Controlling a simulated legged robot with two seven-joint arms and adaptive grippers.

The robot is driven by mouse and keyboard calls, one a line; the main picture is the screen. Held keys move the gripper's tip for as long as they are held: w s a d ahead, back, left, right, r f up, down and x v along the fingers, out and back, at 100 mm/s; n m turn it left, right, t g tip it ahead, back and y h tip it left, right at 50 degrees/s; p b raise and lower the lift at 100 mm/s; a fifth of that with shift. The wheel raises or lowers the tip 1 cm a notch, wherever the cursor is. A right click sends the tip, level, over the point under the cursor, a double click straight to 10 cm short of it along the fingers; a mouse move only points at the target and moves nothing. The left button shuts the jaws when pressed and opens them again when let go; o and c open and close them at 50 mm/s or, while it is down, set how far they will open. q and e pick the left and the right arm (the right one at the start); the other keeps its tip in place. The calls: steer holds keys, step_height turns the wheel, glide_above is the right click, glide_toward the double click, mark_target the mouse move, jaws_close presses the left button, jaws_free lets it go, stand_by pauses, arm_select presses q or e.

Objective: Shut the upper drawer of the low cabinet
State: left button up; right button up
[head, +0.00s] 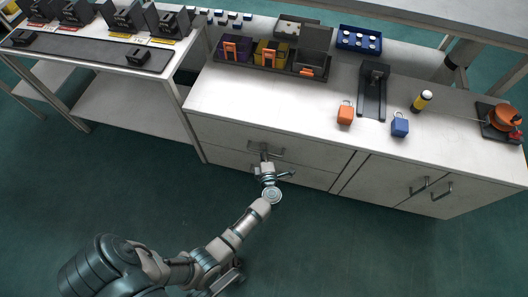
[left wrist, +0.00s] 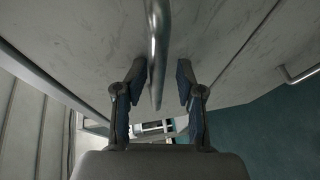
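The low cabinet (head: 360,160) has an upper drawer (head: 222,132) at its left, with a bar handle (head: 278,151). The upper drawer's front looks about flush with the cabinet; I see no open gap above it. My left gripper (head: 265,160) is in front of this drawer at its handle. In the left wrist view my left gripper (left wrist: 157,80) is open, its two fingers apart on either side of a bar handle (left wrist: 158,40). The fingers do not visibly touch the bar. My arm partly hides the lower drawer (head: 222,159). My right gripper is not in view.
A bench (head: 130,95) stands at left. The floor in front is clear.

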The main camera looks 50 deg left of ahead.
arm_select(q)
steer(key=shift+r, duration=0.1)
steer(key=shift+s+d, duration=0.15)
steer(key=shift+d, duration=0.2)
steer(key=v, duration=1.1)
steer(key=shift+s, duration=0.1)
